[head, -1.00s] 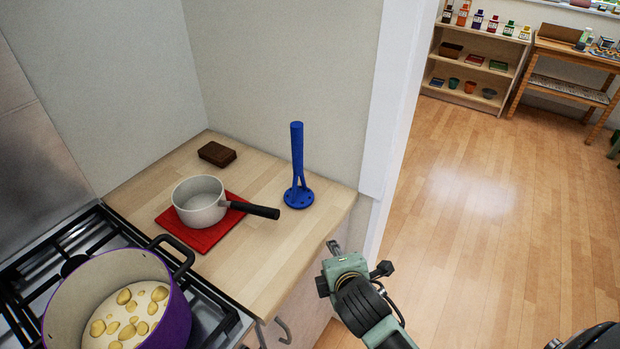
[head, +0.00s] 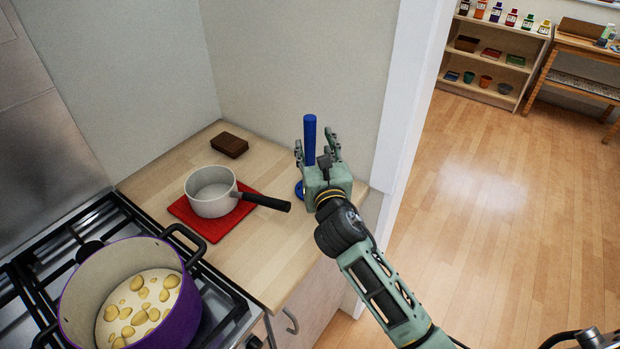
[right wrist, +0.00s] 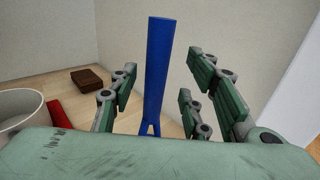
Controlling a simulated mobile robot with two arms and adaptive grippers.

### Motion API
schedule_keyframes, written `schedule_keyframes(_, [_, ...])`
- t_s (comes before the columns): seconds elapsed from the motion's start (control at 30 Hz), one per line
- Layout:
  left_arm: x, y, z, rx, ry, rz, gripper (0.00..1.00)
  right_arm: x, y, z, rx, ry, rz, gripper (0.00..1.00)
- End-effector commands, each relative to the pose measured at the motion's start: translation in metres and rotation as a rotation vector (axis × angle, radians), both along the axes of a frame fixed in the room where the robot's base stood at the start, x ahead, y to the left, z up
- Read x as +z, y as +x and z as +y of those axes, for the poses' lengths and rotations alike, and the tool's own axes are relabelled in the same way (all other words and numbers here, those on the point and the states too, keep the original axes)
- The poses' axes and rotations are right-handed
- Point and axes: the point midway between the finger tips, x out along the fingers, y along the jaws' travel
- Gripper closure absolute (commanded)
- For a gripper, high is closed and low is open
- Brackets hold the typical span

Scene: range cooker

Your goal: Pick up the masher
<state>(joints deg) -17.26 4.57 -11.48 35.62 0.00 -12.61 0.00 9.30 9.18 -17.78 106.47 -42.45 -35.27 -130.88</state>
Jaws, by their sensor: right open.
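The blue masher (head: 310,138) stands upright on the wooden counter near its right end, handle up. In the head view my right gripper hides much of its lower part, and only a bit of the blue base shows. My right gripper (head: 316,150) is open, with its fingers on either side of the handle. In the right wrist view the masher handle (right wrist: 156,75) rises between the open fingers, a little nearer the left ones, with gaps on both sides. My left gripper is not in view.
A white saucepan (head: 211,205) with a black handle sits on a red mat (head: 190,222), left of the masher. A brown block (head: 229,145) lies behind it. A purple pot (head: 185,318) of potatoes stands on the hob (head: 28,290). A wall and white door frame (head: 405,100) are close by.

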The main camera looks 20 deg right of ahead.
Motion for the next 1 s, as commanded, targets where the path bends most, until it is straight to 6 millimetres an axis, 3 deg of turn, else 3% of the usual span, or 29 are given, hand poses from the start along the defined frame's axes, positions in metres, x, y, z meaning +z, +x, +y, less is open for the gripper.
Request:
schedule_keyframes(0.23, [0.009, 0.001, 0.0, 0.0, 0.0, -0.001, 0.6, 0.001, 0.034, 0.0, -0.002, 0.001, 0.001, 0.56])
schedule_keyframes(0.57, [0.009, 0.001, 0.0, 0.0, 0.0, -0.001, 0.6, 0.0, 0.04, -0.001, 0.0, 0.002, 0.0, 0.57])
schedule_keyframes(1.0, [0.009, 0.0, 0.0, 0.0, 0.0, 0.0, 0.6, 0.0, 0.039, -0.001, 0.0, 0.002, 0.001, 0.96])
